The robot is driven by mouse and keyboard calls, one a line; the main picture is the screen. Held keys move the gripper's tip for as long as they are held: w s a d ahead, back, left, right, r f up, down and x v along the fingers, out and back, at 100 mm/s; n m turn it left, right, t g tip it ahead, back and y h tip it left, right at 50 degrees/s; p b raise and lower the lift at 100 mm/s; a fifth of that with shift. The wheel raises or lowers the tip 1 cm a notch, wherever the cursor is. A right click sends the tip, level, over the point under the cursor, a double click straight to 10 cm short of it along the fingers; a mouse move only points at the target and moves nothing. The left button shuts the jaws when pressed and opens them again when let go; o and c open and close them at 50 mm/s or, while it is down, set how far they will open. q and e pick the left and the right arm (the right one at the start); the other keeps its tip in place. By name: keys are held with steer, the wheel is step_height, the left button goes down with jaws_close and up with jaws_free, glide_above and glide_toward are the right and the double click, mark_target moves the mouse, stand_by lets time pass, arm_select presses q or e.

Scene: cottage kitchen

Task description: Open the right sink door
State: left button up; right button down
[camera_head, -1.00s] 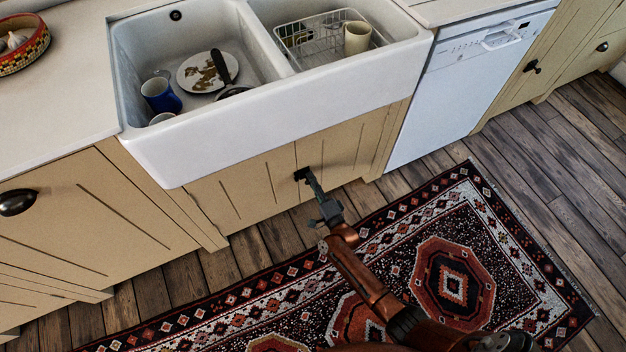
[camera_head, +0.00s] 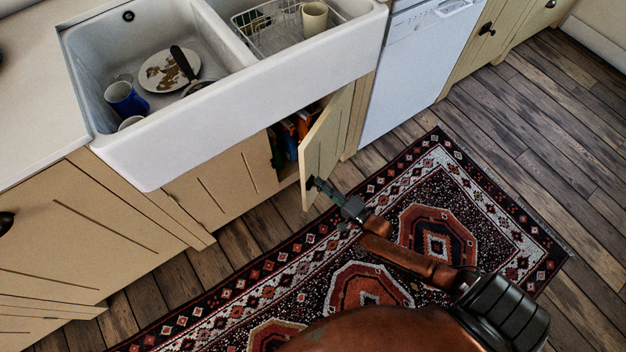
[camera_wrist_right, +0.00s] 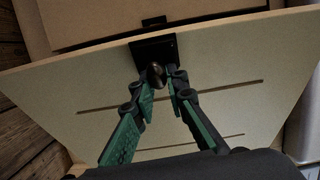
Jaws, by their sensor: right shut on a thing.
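The right sink door (camera_head: 325,148) is a cream wooden panel under the white sink. It stands partly open, swung out from the cabinet with its hinge side on the right. My right gripper (camera_head: 312,184) is at the door's free edge, shut on its dark knob. In the right wrist view the knob (camera_wrist_right: 155,74) sits between the green-lined fingers of the gripper (camera_wrist_right: 160,90), in front of a dark plate on the door (camera_wrist_right: 215,62). The left sink door (camera_head: 222,186) is closed. My left gripper is not in view.
Colourful items (camera_head: 290,132) show inside the open cabinet. The white double sink (camera_head: 240,105) overhangs the doors and holds dishes. A white dishwasher (camera_head: 412,75) stands to the right. A patterned rug (camera_head: 470,205) covers the floor in front.

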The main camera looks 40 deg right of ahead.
steer(key=shift+d, duration=0.2)
steer(key=c, duration=1.9)
jaws_free()
steer(key=shift+a, duration=0.2)
steer(key=v, duration=1.2)
